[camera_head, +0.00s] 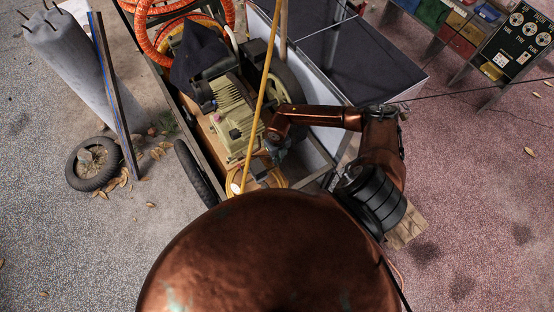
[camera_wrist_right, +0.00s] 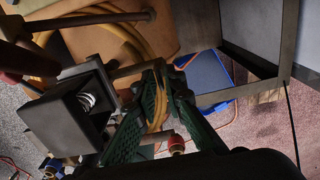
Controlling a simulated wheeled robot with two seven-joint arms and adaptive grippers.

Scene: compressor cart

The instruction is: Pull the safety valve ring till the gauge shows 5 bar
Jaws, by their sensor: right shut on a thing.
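The cream-coloured compressor (camera_head: 232,110) sits in the cart in the head view. My right gripper (camera_head: 272,152) is at its near right side, reached by my copper arm from the right. In the right wrist view my two green fingers (camera_wrist_right: 157,82) close together at their tips. A tan, loop-like piece (camera_wrist_right: 157,108) shows between them and looks like the safety valve ring; its far part is hidden by the fingers. A small white round face (camera_head: 236,187) shows below the compressor, perhaps the gauge; no reading is legible. My left gripper is not in view.
A black box-shaped part with a coil (camera_wrist_right: 86,100) is close left of my fingers, with bars above it. A red-capped fitting (camera_wrist_right: 176,145) is just below. A loose wheel (camera_head: 93,164) is on the ground left.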

